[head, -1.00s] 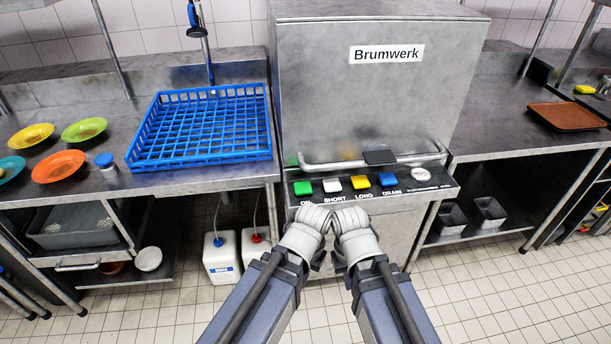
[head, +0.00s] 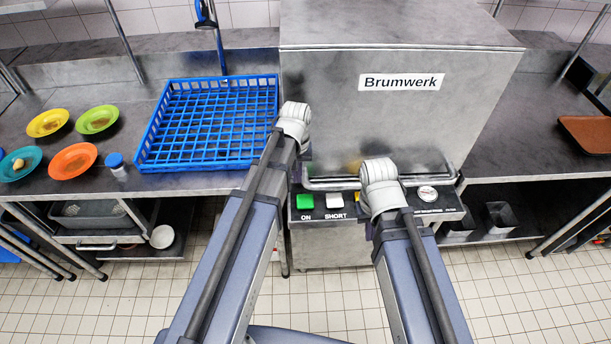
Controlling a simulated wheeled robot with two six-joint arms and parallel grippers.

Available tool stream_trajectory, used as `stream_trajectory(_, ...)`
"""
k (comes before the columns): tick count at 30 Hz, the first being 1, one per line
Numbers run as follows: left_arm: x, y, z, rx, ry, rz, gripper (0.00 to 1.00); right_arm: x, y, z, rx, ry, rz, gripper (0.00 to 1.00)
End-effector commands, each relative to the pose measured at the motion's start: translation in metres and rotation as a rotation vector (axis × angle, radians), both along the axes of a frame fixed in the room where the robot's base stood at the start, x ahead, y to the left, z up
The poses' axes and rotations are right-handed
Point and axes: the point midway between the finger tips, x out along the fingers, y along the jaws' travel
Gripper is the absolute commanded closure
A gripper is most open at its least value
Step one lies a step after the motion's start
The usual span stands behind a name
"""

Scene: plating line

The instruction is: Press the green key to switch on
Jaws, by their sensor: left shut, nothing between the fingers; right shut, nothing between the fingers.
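The green key (head: 305,202), labelled ON, is at the left end of the key row on the front of the steel Brumwerk machine (head: 395,115). It is in plain sight. My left gripper (head: 296,118) is raised above and a little left of the green key, in front of the machine's left edge, apart from the key. My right gripper (head: 379,178) is right of the green key, in front of the key row, hiding part of the yellow key and the blue key. Both are shut and empty; their fingertips are mostly hidden behind the wrists.
A white key (head: 334,201), labelled SHORT, sits beside the green one. A handle bar (head: 330,184) runs above the keys. A blue rack (head: 205,125) stands on the left counter, with several coloured plates (head: 73,161) further left. A brown tray (head: 588,134) lies on the right counter.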

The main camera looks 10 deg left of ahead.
Motion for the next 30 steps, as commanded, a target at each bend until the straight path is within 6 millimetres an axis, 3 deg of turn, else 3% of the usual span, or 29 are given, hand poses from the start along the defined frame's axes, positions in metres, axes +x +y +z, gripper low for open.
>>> stream_trajectory(4,0.007,0.009,0.009,-0.004,-0.003,0.032,1.0,0.0,0.0,0.009,0.0,0.0,0.0,1.0)
stream_trajectory(19,0.007,0.009,0.006,-0.005,-0.004,0.035,1.0,0.0,0.0,0.006,0.0,0.0,0.0,1.0)
stream_trajectory(30,0.007,0.009,-0.027,-0.005,-0.004,0.034,1.0,0.0,0.0,-0.027,0.0,0.0,-0.001,1.0)
